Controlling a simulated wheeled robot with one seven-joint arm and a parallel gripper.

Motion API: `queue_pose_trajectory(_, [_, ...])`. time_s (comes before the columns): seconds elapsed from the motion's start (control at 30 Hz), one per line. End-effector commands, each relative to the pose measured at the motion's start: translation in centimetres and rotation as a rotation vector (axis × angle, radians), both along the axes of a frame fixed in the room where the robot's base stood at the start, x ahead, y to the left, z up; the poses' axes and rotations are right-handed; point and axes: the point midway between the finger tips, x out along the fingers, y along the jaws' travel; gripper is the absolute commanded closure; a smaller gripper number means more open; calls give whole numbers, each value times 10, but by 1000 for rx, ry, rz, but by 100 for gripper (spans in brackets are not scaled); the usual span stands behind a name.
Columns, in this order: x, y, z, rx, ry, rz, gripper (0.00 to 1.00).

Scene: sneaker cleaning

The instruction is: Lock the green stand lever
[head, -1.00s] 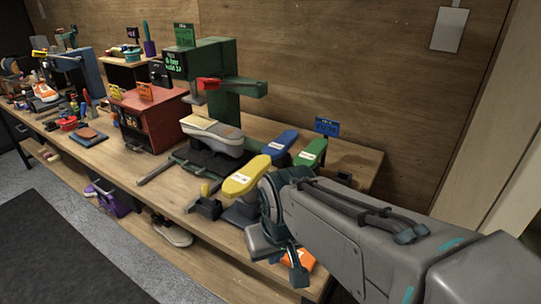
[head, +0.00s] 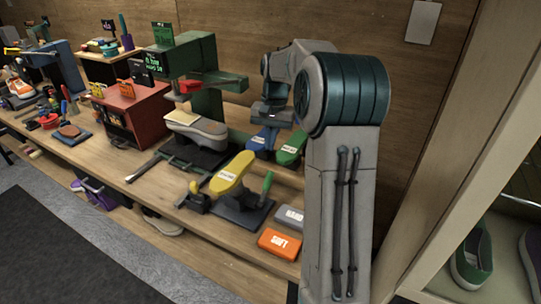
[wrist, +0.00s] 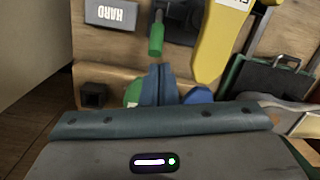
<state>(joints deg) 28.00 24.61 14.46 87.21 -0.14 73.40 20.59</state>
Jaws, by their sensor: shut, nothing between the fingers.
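A lever with a green handle (head: 267,183) stands up, slightly tilted, on a dark base (head: 240,214) beside the yellow shoe form (head: 232,171). In the wrist view the green handle (wrist: 156,40) lies just beyond my fingertips, with the yellow form (wrist: 214,45) to its right. My gripper (wrist: 160,70) is shut and empty. A small gap appears between its fingertips and the handle, but I cannot tell the depth. In the head view my wrist is behind the stand, and the fingertips are hard to make out.
Grey HARD (head: 289,216) and orange SOFT (head: 280,244) blocks lie right of the stand. Blue (head: 262,139) and green (head: 290,149) forms are behind it.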

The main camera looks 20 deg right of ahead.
Motion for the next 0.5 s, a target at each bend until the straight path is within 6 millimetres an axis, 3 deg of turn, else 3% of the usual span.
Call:
queue_pose_trajectory(0.03, [9,-13,-1,19,12,-32,100])
queue_pose_trajectory(0.2, [25,-36,-9,58,33,-99,100])
queue_pose_trajectory(0.5, [29,-44,-13,70,40,-120,100])
